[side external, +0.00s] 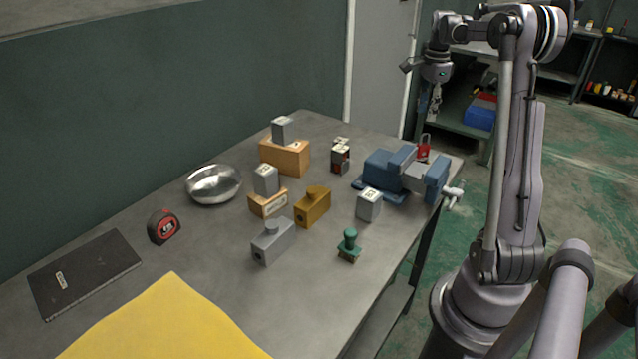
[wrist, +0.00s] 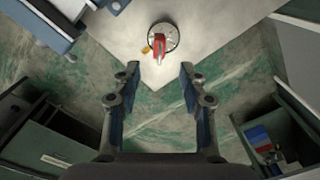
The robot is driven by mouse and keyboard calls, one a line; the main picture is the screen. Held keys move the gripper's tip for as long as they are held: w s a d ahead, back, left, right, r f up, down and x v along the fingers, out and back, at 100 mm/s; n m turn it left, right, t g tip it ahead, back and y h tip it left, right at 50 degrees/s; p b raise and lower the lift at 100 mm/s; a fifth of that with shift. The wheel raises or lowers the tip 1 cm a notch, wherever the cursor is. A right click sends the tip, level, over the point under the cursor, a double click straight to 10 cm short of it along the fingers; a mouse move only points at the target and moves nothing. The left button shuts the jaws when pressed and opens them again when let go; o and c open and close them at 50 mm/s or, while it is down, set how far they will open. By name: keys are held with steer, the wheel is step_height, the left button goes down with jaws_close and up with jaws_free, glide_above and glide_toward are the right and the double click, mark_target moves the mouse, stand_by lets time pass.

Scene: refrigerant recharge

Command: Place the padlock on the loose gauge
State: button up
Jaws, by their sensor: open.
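A red padlock (side external: 424,148) is on the table's far right corner, behind the blue vise. In the wrist view the padlock (wrist: 159,45) lies over or against a round grey dial-like disc (wrist: 172,30), with a small orange piece beside it. I cannot tell which thing is the loose gauge. A grey block with a pale top label (side external: 369,205) stands directly on the table; similar ones stand on a wooden block (side external: 284,130) and a wooden stand (side external: 265,180). My gripper (side external: 434,112) is open and empty, above and beyond the corner; its fingertips (wrist: 160,70) are apart, short of the padlock.
The blue vise (side external: 385,165) stands beside the padlock. A steel bowl (side external: 213,184), a tape measure (side external: 164,227), grey and ochre blocks and a green-handled stamp (side external: 349,245) occupy the table (side external: 215,262). A yellow sheet (side external: 165,325) and a dark notebook (side external: 85,270) lie nearer.

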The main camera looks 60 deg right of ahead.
steer(key=w+a+r+n+t+h, duration=0.1)
steer(key=w+a+n, duration=0.4)
steer(key=a, duration=0.7)
steer(key=w+a+r+n+t, duration=0.2)
steer(key=a+n, duration=0.6)
steer(key=a, duration=0.4)
steer(key=s+a+f+n+t, duration=0.2)
steer(key=a+n, duration=0.4)
steer(key=a, duration=0.4)
steer(key=s+a+f+n+t+y, duration=0.1)
steer(key=s+a+f+n+t, duration=0.1)
steer(key=a+n, duration=0.5)
steer(key=s+a+f, duration=0.1)
steer(key=a+f, duration=0.1)
steer(key=a, duration=0.1)
steer(key=shift+s, duration=0.3)
